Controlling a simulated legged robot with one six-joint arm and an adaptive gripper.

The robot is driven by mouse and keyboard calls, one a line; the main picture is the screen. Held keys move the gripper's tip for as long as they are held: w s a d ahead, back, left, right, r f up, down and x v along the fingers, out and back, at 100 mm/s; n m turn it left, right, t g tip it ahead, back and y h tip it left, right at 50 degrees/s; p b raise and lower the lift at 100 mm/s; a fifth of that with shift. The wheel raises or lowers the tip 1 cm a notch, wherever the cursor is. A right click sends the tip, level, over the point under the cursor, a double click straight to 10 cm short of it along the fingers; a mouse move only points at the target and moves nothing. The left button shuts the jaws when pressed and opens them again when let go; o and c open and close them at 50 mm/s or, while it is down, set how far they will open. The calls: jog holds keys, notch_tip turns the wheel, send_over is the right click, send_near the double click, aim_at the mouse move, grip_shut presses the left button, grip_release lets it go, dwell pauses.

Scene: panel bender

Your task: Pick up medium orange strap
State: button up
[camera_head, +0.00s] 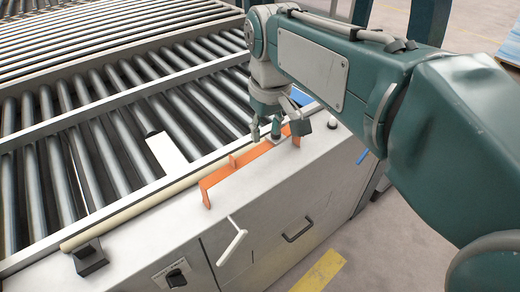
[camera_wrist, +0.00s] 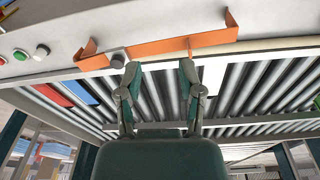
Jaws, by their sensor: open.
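A long orange strap (camera_head: 232,178) with bent ends lies on the light ledge beside the roller conveyor. In the wrist view the strap (camera_wrist: 160,47) runs across the upper part, with upturned ends and a short tab near its middle. My gripper (camera_head: 266,132) is over the far part of the strap in the head view and hides some of it. In the wrist view my gripper (camera_wrist: 159,72) has its two fingers apart, with tips just below the strap's edge. I cannot tell whether a finger touches the strap.
The roller conveyor (camera_head: 110,105) fills the left side. A cream rod (camera_head: 130,213) lies along its edge, and a white plate (camera_head: 166,153) lies on the rollers. A black block (camera_head: 90,258) and a white handle (camera_head: 232,241) are near the front. Buttons (camera_wrist: 42,50) show in the wrist view.

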jog(key=n+g, duration=0.1)
jog(key=n, duration=0.1)
send_near(232, 157)
jog(key=f, duration=0.5)
jog(key=shift+w+d, duration=0.15)
jog(key=shift+d, duration=0.15)
jog(key=f, duration=0.2)
jog(key=a+f, duration=0.1)
jog(key=f, duration=0.2)
jog(key=shift+w+a+f, duration=0.1)
jog(key=shift+f, duration=0.15)
grip_shut()
